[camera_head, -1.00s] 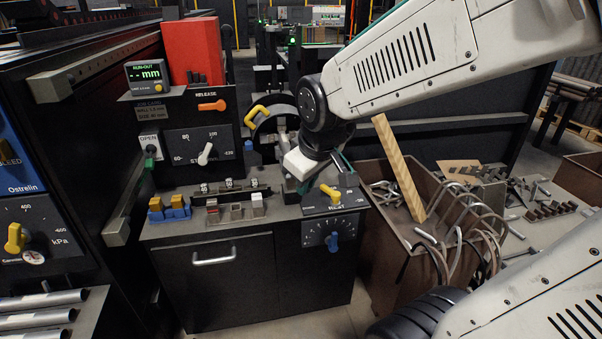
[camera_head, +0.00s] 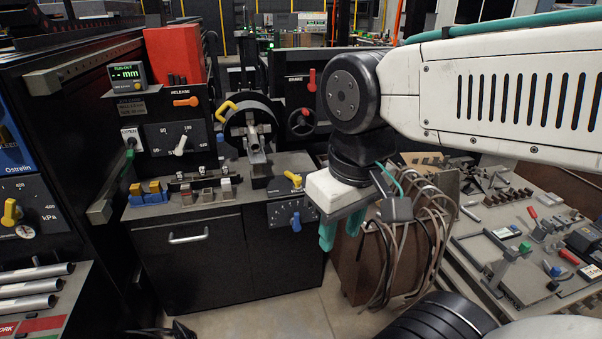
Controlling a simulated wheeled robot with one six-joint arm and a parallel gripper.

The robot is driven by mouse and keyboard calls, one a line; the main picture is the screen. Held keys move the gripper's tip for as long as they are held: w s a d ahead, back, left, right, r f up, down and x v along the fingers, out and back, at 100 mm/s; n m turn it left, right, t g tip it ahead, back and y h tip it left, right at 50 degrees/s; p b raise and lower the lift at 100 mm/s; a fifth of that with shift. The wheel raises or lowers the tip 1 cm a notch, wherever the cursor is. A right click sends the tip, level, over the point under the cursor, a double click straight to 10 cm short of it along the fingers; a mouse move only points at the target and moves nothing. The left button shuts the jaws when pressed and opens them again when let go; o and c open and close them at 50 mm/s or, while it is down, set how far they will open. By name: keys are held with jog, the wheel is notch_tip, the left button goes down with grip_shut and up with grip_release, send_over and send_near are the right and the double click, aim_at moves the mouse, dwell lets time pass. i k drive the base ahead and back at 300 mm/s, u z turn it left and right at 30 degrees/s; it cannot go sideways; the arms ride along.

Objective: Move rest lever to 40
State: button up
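I cannot read which control is the rest lever. One candidate is a white lever (camera_head: 180,144) on a black dial panel marked with numbers, pointing up and to the right. Another is a blue knob (camera_head: 295,221) on a dial on the cabinet front, its scale too small to read. A yellow lever (camera_head: 293,179) sits on the sloped edge above that dial. My gripper (camera_head: 341,231) hangs right of the cabinet, green fingers pointing down, apart and empty. It touches none of these controls.
An orange release lever (camera_head: 186,102) and a yellow lever (camera_head: 226,108) by the chuck ring stand behind. A brown bin (camera_head: 350,265) with hanging hoses is behind my gripper. A tool bench (camera_head: 480,245) lies right. Bare floor is in front of the cabinet.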

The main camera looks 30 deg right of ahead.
aim_at(296, 179)
jog(key=z, duration=0.7)
jog(key=i, duration=1.15)
jog(key=u, duration=0.65)
jog(key=i, duration=0.45)
jog(key=u, duration=0.45)
